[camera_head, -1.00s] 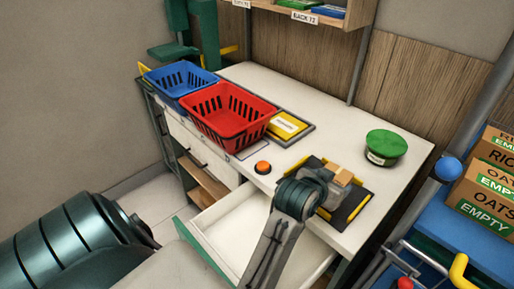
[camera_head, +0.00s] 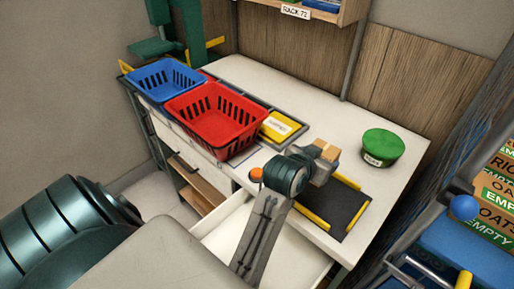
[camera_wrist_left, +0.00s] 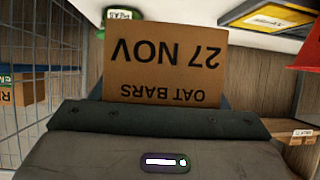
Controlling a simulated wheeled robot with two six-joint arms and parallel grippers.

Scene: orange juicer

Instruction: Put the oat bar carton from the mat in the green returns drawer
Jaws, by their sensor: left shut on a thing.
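The oat bar carton (camera_head: 327,151) is a small tan box, now up off the mat. My left gripper (camera_head: 321,163) is shut on it and holds it above the counter near the mat's far left edge. In the left wrist view the carton (camera_wrist_left: 166,68) shows its printed face, "27 NOV" and "OAT BARS", upside down. The dark mat (camera_head: 345,208) with yellow edge strips is bare where it shows. An open white drawer (camera_head: 222,234) juts out below the counter front, partly hidden by my arm. Its green front is not clear from here. My right gripper is not in view.
A red basket (camera_head: 217,120) and a blue basket (camera_head: 163,80) stand at the left of the counter. An orange button (camera_head: 256,174) is near the front edge. A green round tub (camera_head: 383,147) stands at the right. A blue cart (camera_head: 462,245) with cartons is at far right.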

